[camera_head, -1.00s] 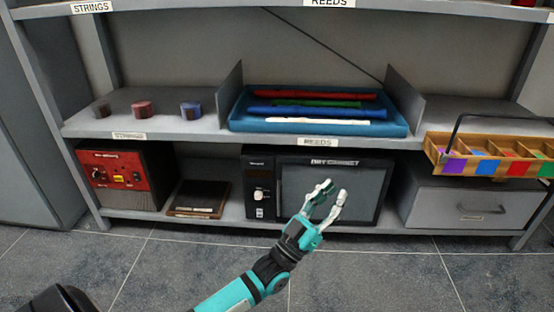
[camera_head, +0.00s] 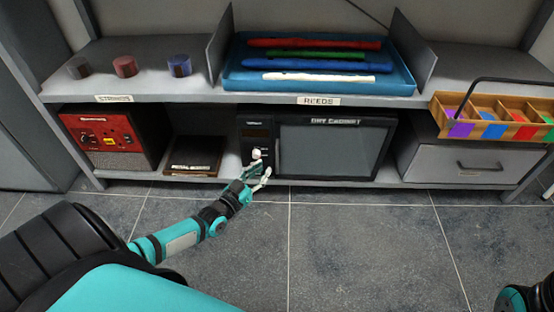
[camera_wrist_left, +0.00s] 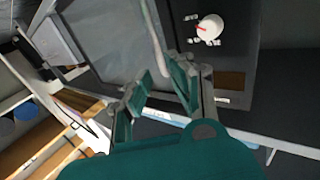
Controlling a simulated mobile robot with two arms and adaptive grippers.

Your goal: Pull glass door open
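The dry cabinet (camera_head: 255,172) stands on the lower shelf, with a control panel on its left side and a dark glass door (camera_head: 335,148) that looks closed. The door also shows in the left wrist view (camera_wrist_left: 108,35). My left gripper (camera_head: 262,168) is in front of the border between panel and door. In the left wrist view its fingers (camera_wrist_left: 165,88) are apart, with a pale bar-like handle (camera_wrist_left: 153,40) running down towards the gap between them. I cannot tell whether they touch it. Of my right arm only a part shows at the bottom right; its gripper is out of view.
A red instrument (camera_head: 104,137) and a dark flat box (camera_head: 192,158) sit left of the cabinet. A grey drawer unit (camera_head: 468,164) stands right, below a wooden basket (camera_head: 490,122). A blue tray (camera_head: 400,82) of recorders is above. The floor in front is clear.

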